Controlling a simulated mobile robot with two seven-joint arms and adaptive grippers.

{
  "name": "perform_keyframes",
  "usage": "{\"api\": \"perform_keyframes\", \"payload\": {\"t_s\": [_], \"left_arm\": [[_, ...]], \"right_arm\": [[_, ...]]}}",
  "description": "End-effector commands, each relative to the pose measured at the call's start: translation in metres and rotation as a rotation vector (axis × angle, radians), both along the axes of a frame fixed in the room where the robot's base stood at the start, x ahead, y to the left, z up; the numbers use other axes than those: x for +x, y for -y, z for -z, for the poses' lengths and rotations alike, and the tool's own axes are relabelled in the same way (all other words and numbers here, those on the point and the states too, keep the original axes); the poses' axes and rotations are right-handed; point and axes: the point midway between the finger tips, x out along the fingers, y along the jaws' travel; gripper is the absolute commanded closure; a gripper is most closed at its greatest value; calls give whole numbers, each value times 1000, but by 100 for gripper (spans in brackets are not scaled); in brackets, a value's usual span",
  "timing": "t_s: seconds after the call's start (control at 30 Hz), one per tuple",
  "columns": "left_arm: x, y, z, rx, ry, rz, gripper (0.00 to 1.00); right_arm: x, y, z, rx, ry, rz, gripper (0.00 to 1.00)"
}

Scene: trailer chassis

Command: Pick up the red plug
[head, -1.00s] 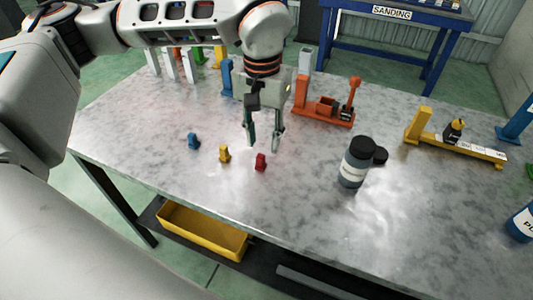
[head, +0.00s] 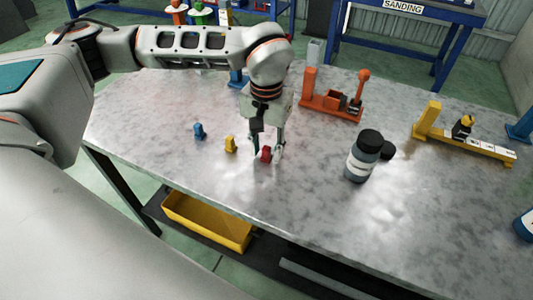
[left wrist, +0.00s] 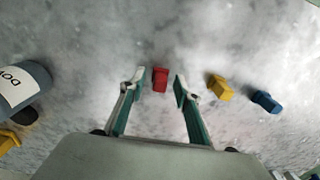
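The red plug (head: 266,154) stands on the grey speckled table in the head view. In the left wrist view the red plug (left wrist: 160,79) lies between the two fingertips, with a gap on each side. My left gripper (head: 267,152) points down over it and is open; it also shows in the left wrist view (left wrist: 156,84). The yellow plug (head: 231,144) and the blue plug (head: 199,131) stand to the left of the red one. My right gripper is in neither view.
A dark bottle with a white label (head: 362,157) stands right of the gripper, with a black cap (head: 387,150) beside it. An orange fixture (head: 332,105) and a yellow fixture (head: 462,138) stand farther back. A yellow bin (head: 207,222) sits below the table. The table's front middle is clear.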

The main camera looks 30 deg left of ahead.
Motion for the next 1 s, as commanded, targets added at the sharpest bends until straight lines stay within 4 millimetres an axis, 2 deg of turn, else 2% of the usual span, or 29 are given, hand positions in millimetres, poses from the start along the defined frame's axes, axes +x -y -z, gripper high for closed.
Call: {"api": "perform_keyframes", "payload": {"t_s": [0.03,0.1,0.47,0.67,0.87,1.0], "left_arm": [[0,0,0,0,0,0,80],[0,0,0,0,0,0,98],[0,0,-1,0,0,0,98],[1,0,-11,0,2,0,98],[2,0,-43,0,6,0,98],[2,0,-80,0,8,-1,98]], "right_arm": [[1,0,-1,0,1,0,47],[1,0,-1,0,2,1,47],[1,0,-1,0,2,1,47],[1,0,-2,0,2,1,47],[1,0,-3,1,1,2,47],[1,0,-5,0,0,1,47]]}}
